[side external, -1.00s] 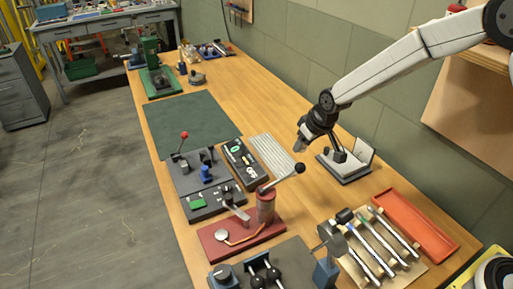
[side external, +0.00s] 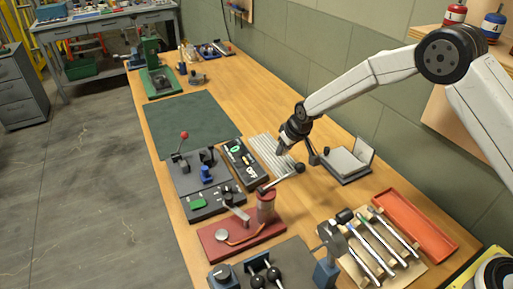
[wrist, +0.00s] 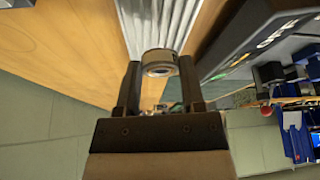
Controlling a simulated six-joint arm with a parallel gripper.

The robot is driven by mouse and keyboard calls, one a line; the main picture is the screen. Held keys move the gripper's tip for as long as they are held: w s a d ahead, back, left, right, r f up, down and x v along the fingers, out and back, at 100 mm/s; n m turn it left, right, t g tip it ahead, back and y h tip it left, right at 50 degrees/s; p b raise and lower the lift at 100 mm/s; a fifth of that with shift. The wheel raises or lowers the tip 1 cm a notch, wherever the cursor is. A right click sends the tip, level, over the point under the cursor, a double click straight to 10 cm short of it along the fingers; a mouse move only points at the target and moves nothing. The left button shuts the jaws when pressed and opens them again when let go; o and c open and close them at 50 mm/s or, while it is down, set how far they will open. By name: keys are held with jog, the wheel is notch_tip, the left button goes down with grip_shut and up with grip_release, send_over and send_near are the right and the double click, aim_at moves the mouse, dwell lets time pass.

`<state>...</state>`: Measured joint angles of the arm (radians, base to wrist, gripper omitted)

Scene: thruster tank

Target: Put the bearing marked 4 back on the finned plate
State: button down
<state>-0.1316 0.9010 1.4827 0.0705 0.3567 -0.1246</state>
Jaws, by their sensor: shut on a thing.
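The finned plate (side external: 262,147) is a pale ridged strip lying on the wooden bench, right of the black panel; its fins also show in the wrist view (wrist: 150,22). My gripper (side external: 281,150) is at the right part of the plate, low over or at it; I cannot tell the exact gap. In the wrist view my gripper (wrist: 160,72) is shut on a round metal bearing (wrist: 159,60), held between the two fingertips with the plate's fins beyond it. No mark on the bearing can be read. The side view is too small to show the bearing clearly.
A black panel with switches (side external: 238,160) lies left of the plate. A red base with a lever (side external: 240,242) stands in front, its black knob (side external: 299,168) close to my gripper. A grey stand with a raised back (side external: 346,163) is to the right.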

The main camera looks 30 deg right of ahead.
aim_at(286, 151)
jog(key=shift+w+f, duration=0.3)
jog(key=shift+f, duration=1.55)
jog(key=shift+f, duration=0.1)
jog(key=shift+c, duration=1)
grip_release()
jog(key=v, duration=1.2)
